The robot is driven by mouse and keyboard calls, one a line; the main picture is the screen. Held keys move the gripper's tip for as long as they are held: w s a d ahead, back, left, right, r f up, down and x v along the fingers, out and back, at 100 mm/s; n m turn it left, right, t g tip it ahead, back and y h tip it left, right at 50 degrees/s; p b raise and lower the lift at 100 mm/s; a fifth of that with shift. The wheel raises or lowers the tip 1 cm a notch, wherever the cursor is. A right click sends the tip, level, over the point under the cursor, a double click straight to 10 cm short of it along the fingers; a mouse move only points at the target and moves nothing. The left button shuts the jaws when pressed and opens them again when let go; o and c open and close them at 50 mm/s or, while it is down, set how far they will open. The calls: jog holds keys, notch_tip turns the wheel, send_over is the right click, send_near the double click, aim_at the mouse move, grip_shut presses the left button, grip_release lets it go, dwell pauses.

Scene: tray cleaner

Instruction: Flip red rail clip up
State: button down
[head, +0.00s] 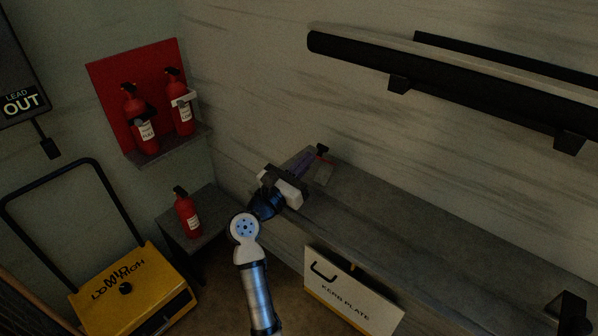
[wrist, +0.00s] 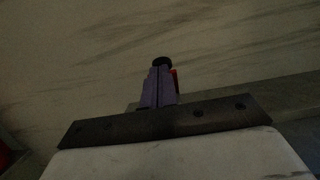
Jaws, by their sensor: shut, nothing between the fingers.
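My gripper (head: 311,158) is at the left end of the grey shelf, against the back wall. Its purple fingers are together, also in the wrist view (wrist: 159,80). A small red part (wrist: 174,77), which looks like the red rail clip, shows just right of the fingertips in the wrist view, mostly hidden behind them. A dark round knob (wrist: 162,61) shows right beyond the fingertips; it also shows in the head view (head: 322,149). I cannot tell whether the fingers touch the clip, nor whether the clip is up or down.
A black rail (head: 450,85) is fixed on the wall above. Red extinguishers (head: 187,212) and a yellow cart (head: 135,290) stand left.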

aim_at(320, 147)
jog(key=p+x, duration=0.1)
jog(key=x, duration=0.1)
jog(key=p+x, duration=0.1)
jog(key=x, duration=0.3)
jog(key=shift+s+r+p, duration=0.1)
jog(key=shift+r+p, duration=0.25)
jog(key=shift+p, duration=0.05)
jog(key=shift+w+d+r+p, duration=0.1)
jog(key=shift+w+d+p, duration=0.3)
jog(key=shift+p, duration=0.3)
jog(key=shift+w+d+f+g+y+p, duration=0.2)
jog(key=shift+w+f+g+y+p, duration=0.1)
jog(key=shift+w+g+p, duration=0.2)
dwell(0.5)
